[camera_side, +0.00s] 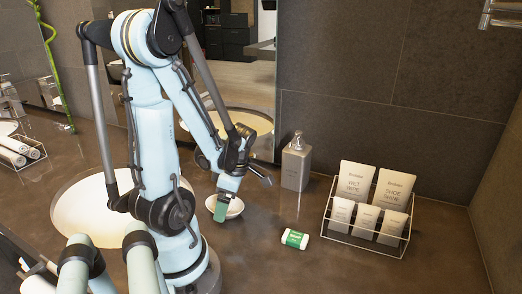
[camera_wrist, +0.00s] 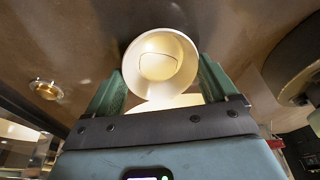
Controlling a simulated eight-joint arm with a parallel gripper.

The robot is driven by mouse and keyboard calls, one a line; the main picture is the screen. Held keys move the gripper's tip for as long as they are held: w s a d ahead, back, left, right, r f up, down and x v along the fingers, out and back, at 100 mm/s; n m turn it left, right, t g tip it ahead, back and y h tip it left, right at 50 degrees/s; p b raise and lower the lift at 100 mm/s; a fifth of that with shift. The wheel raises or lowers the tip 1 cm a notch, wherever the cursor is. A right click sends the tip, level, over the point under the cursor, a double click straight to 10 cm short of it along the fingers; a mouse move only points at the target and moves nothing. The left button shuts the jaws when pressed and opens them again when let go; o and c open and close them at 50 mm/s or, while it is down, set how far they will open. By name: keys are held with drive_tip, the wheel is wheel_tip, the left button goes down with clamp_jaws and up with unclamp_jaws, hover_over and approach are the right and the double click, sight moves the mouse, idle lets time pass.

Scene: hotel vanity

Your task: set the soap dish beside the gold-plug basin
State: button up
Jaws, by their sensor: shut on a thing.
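The soap dish (camera_side: 235,207) is a small round white bowl in the side view, right of the near basin and low over the counter. I cannot tell whether it touches the counter. My gripper (camera_side: 221,207) is shut on it, with a green finger in front of the dish. In the wrist view the dish (camera_wrist: 158,45) sits between the two green fingers of my gripper (camera_wrist: 160,84). The near basin (camera_side: 70,205) is white and round, partly behind my arm; its plug is hidden. A small gold round fitting (camera_wrist: 46,89) shows at left in the wrist view.
A green-and-white packet (camera_side: 295,239) lies on the counter right of the dish. A grey pump bottle (camera_side: 296,163) stands behind it. A wire rack with several tubes (camera_side: 366,209) is at right. Rolled towels (camera_side: 15,152) are at far left. The front right counter is clear.

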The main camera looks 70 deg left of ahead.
drive_tip(key=o, duration=1)
drive_tip(key=shift+f, duration=0.1)
drive_tip(key=shift+v, duration=6.05)
drive_tip(key=shift+w+d+r+m+t+h, duration=0.25)
drive_tip(key=shift+w+d+m+t, duration=1.8)
drive_tip(key=shift+m, duration=2.95)
drive_tip(key=shift+w+d+r+m+t+h, duration=0.25)
drive_tip(key=shift+w+d+m+t, duration=1.4)
drive_tip(key=shift+d+m, duration=2.5)
drive_tip(key=shift+w+d+r+m+t+h, duration=0.2)
drive_tip(key=shift+w+d+m+t, duration=1.5)
drive_tip(key=shift+m, duration=4.15)
drive_tip(key=shift+w+f+g, duration=0.1)
drive_tip(key=shift+w+g, duration=0.4)
drive_tip(key=shift+w, duration=0.35)
